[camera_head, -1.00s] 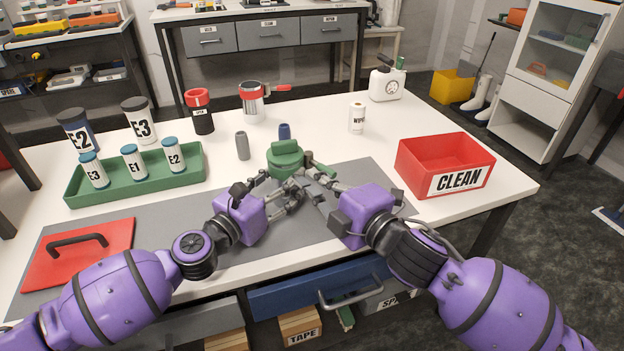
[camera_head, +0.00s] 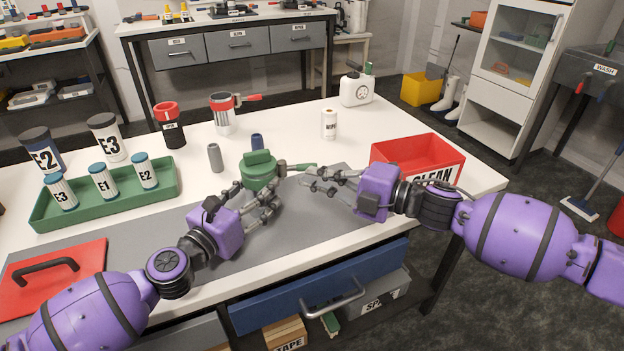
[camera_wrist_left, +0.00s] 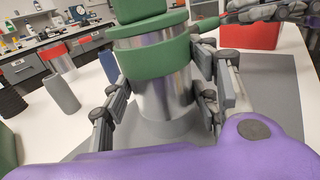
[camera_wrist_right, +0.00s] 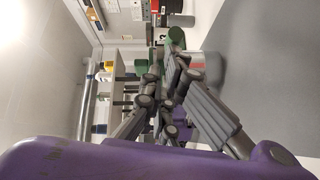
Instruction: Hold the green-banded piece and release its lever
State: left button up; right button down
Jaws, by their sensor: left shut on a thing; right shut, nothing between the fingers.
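The green-banded piece (camera_head: 259,172) stands upright on the grey mat, a metal cylinder with green bands and a green top. Its green lever (camera_head: 297,168) sticks out to the right in the head view. My left gripper (camera_wrist_left: 160,98) is shut on the piece, its fingers on both sides of the metal body. My right gripper (camera_head: 309,181) is shut and empty, its fingertips just beside the lever's outer end; I cannot tell whether they touch. The right wrist view shows its fingers (camera_wrist_right: 172,65) partly in front of the piece (camera_wrist_right: 208,68).
A grey cylinder (camera_head: 215,158) and a dark blue one (camera_head: 257,142) stand behind the piece. A green tray (camera_head: 100,212) with several labelled bottles is at left, near a red plate with a handle (camera_head: 50,270). The red CLEAN bin (camera_head: 420,150) stands behind my right gripper. Grey mat (camera_head: 300,225) is clear in front.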

jog(key=shift+w+d, duration=0.3)
jog(key=shift+w, duration=0.3)
jog(key=shift+w, duration=0.1)
dwell(0.3)
